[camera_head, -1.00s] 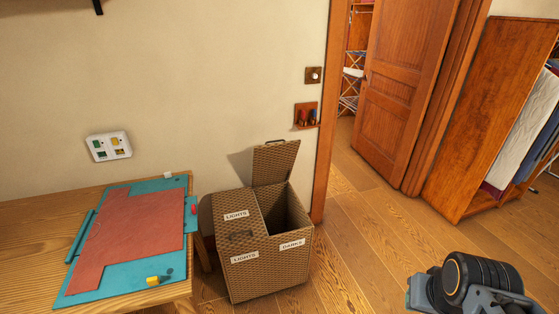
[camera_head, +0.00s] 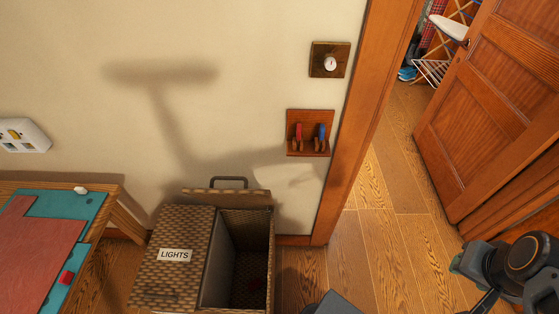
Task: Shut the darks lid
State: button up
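The woven brown hamper (camera_head: 173,240) stands on the floor against the wall, at the lower middle. Its left half is covered by a shut lid with a LIGHTS label (camera_head: 175,255). Its right compartment (camera_head: 240,255) is open, with a dark interior. The darks lid (camera_head: 235,198) stands raised at the back by the wall, seen nearly edge-on with its dark handle (camera_head: 229,181) on top. The DARKS label is out of frame.
A table (camera_head: 125,215) with a teal mat (camera_head: 83,208) and red sheet stands left of the hamper. A wall rack (camera_head: 310,133) with red and blue items hangs above right. The doorway and wooden door (camera_head: 490,115) are right.

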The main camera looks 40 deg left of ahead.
aim_at(246, 198)
jog(key=i, duration=3.5)
jog(key=u, duration=4.75)
